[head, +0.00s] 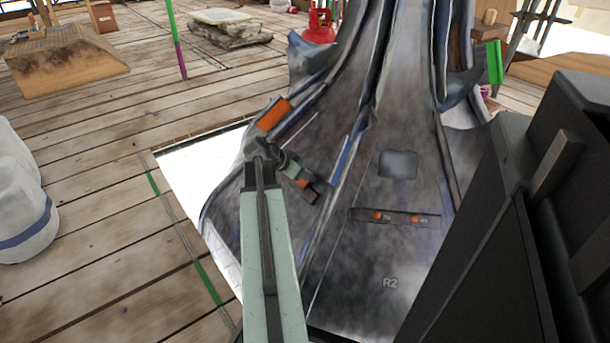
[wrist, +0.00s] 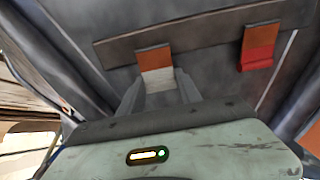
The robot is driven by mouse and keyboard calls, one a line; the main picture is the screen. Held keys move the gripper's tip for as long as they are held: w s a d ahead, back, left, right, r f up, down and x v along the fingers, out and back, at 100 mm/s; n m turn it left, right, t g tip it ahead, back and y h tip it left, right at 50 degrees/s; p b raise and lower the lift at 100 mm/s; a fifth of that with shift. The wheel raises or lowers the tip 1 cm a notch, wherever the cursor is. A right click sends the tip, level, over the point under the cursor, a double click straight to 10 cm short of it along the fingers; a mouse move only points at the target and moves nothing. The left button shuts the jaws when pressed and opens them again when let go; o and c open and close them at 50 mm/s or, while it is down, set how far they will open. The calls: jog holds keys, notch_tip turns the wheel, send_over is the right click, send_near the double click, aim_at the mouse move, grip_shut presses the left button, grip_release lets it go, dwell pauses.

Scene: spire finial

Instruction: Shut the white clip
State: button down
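The white clip (wrist: 157,79) shows in the wrist view as a white tab below an orange piece (wrist: 153,57) on a dark grey strip (wrist: 205,34). My gripper (wrist: 158,88) is open, with one grey finger at each side of the white tab. I cannot tell whether the fingers touch it. In the head view my gripper (head: 306,190) is at the left face of the dark spire, and the white clip cannot be made out there. A second clip (wrist: 258,52), orange above and red below, is to the right on the same strip.
The head view shows another strip (head: 395,217) with two orange spots on the face marked R2. An orange plate (head: 273,113) sticks out at the spire's left edge, above my arm. A green plate (head: 494,62) is at the right. Plank floor (head: 110,230) is open at left.

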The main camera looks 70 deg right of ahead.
jog(key=shift+s+d+r+y+p, duration=0.1)
jog(key=shift+d+r+y+p, duration=0.15)
jog(key=shift+p, duration=0.4)
jog(key=shift+f+t+y, duration=0.35)
jog(key=shift+t, duration=0.05)
jog(key=c, duration=0.8)
grip_release()
jog(key=p+v, duration=0.6)
jog(key=v, duration=0.1)
jog(key=shift+a+r, duration=0.25)
jog(key=shift+a, duration=0.05)
